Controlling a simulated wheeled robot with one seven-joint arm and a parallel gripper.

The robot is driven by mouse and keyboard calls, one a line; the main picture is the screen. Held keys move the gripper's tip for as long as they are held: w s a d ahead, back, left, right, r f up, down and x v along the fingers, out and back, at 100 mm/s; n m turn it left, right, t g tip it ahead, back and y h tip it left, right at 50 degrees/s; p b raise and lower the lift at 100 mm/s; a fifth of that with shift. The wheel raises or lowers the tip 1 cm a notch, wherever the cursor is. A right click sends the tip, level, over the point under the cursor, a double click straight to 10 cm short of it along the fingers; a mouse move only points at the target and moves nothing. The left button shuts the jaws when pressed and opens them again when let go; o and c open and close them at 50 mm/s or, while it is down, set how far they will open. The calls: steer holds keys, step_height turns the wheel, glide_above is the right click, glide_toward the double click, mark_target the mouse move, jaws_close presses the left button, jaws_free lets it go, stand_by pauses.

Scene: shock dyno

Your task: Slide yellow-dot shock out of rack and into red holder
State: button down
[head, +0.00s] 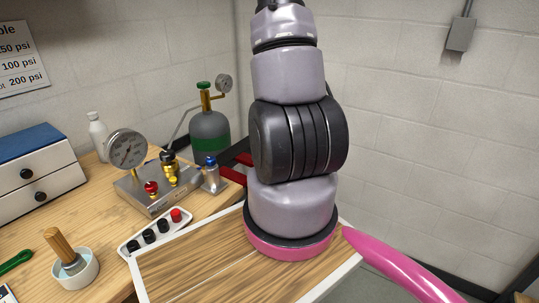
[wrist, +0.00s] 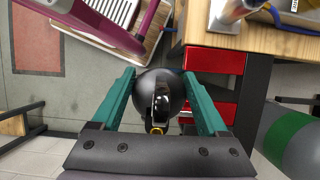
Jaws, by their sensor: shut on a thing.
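In the wrist view, the teal fingers of my gripper (wrist: 158,76) are shut on a dark, rounded shock (wrist: 145,96), seen end-on with a black eyelet end and a small yellow mark facing the camera. The red holder (wrist: 213,62) is just right of the fingers, fixed at the side of the wooden bench; the shock appears beside it, and I cannot tell whether they touch. In the head view, parts of the red holder (head: 232,175) show behind my arm, which hides my gripper and the held shock. I cannot make out the rack.
A grey gas cylinder (head: 209,127) with a green band stands close behind. Open floor (wrist: 40,90) lies left of the gripper.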

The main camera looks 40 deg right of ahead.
steer(key=w+a, duration=0.2)
steer(key=w, duration=0.4)
steer(key=w+a+f, duration=0.1)
steer(key=w+a, duration=0.1)
steer(key=w, duration=0.5)
steer(key=shift+a, duration=0.35)
stand_by(1.9)
steer(key=shift+f, duration=0.15)
jaws_free()
steer(key=shift+s, duration=0.1)
steer(key=v, duration=1)
steer(key=shift+d+r, duration=0.15)
steer(key=shift+r, duration=0.25)
